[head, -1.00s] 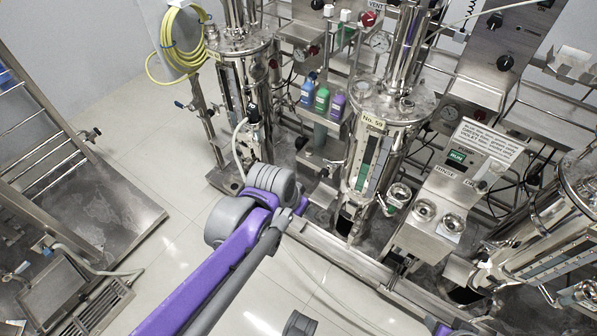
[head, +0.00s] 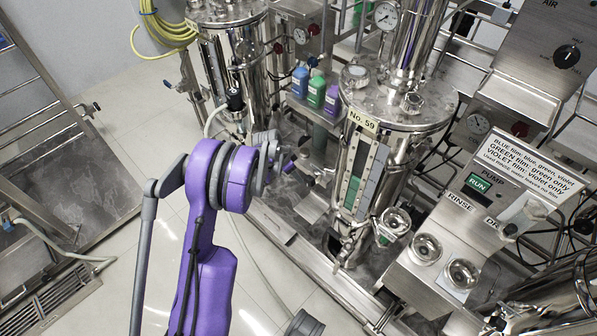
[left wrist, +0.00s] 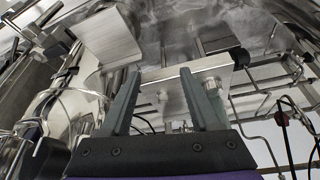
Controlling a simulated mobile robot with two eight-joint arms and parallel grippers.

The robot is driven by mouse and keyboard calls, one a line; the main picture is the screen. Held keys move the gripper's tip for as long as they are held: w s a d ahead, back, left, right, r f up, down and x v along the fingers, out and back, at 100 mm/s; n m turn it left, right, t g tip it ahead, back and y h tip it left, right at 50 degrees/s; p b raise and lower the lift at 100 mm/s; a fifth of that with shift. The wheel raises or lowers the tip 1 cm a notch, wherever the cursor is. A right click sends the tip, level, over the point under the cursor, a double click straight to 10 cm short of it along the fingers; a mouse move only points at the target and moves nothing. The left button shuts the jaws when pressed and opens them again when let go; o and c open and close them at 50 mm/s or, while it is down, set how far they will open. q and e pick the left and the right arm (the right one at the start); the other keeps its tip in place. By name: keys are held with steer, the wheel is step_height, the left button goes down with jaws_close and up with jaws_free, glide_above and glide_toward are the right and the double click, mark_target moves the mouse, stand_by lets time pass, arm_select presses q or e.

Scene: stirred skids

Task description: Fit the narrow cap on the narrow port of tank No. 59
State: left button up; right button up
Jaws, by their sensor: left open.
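Tank No. 59 (head: 400,118) is a shiny steel vessel right of centre in the head view, with a yellow label (head: 362,122) and a sight glass. Its lid carries a fitting at the back left (head: 357,73) and a smaller one near the front right (head: 413,102); I cannot tell which is the narrow port. I cannot make out the narrow cap. My left gripper (left wrist: 160,90) is open and empty in the left wrist view, with metal plates and pipes beyond its fingers. In the head view my purple arm ends left of the tank; its fingers are not clear there. My right gripper is not in view.
Blue, green and violet bottles (head: 316,90) stand behind, left of the tank. Another steel tank (head: 235,70) is farther left. A pump box (head: 475,190) with two round cups (head: 427,250) stands at right. Open floor lies at lower left.

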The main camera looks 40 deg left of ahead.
arm_select(q)
steer(key=b, duration=0.1)
glide_above(326, 165)
steer(key=s, duration=0.3)
steer(key=shift+s+a, duration=0.15)
steer(key=shift+a, duration=0.25)
steer(key=x, duration=0.1)
steer(key=b+x, duration=0.1)
steer(key=x, duration=0.1)
steer(key=shift+w+f, duration=0.15)
steer(key=shift+w, duration=0.2)
steer(key=shift+w+d+f+b, duration=0.15)
steer(key=shift+w+f+b, duration=0.15)
steer(key=shift+f, duration=0.35)
jaws_close()
steer(key=shift+r, duration=0.3)
steer(key=shift+s+r+p, duration=0.1)
steer(key=shift+r+p, duration=0.2)
steer(key=shift+r, duration=0.05)
